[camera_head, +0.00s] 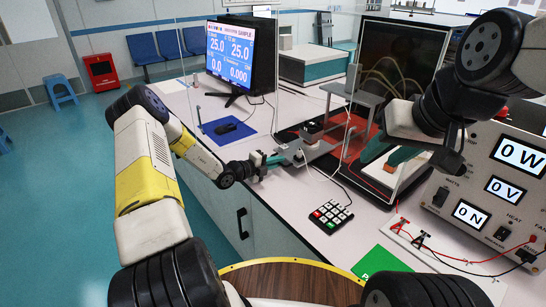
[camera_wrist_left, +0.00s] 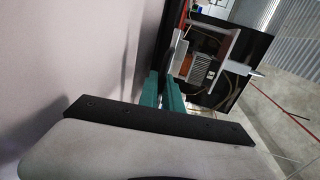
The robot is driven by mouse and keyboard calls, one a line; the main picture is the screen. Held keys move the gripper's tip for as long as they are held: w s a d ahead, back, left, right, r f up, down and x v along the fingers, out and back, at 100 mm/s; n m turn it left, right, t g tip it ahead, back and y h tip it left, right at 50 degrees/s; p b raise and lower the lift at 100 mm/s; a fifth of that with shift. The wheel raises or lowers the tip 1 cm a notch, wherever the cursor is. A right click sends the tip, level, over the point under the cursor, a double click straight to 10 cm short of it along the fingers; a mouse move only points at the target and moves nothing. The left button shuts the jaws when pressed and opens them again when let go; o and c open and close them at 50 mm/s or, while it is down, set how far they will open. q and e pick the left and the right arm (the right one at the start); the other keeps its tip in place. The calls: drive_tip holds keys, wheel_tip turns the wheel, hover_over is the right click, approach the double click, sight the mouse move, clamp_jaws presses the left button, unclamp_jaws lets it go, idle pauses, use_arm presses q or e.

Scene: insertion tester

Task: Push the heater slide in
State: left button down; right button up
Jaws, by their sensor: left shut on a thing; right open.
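The heater slide (camera_head: 318,149) is a grey metal plate with a dark block on it, at the left side of the tester rig in the head view. My left gripper (camera_head: 278,159) is shut at the slide's near left end, which lies between its teal fingers. In the left wrist view the teal fingers (camera_wrist_left: 163,92) are close together, with the slide's finned metal block (camera_wrist_left: 206,70) just beyond them. The exact grip contact is partly hidden. My right gripper (camera_head: 390,153) is open, its teal fingers apart in front of the dark tester box, away from the slide.
A monitor (camera_head: 240,52) and a blue mat with a mouse (camera_head: 227,127) stand left of the rig. A keypad (camera_head: 331,216) and green pad (camera_head: 381,262) lie in front. A meter panel (camera_head: 500,180) and wired clips are at right. Clear screens stand around the rig.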

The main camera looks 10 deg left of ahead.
sight(293, 153)
use_arm(q)
drive_tip(key=x, duration=0.3)
drive_tip(key=r+x, duration=0.1)
drive_tip(key=x, duration=0.3)
drive_tip(key=r+x, duration=0.1)
drive_tip(key=x, duration=0.2)
drive_tip(key=shift+w+d, duration=0.35)
drive_tip(key=shift+w, duration=0.05)
drive_tip(key=c, duration=1.5)
unclamp_jaws()
drive_tip(key=v, duration=0.8)
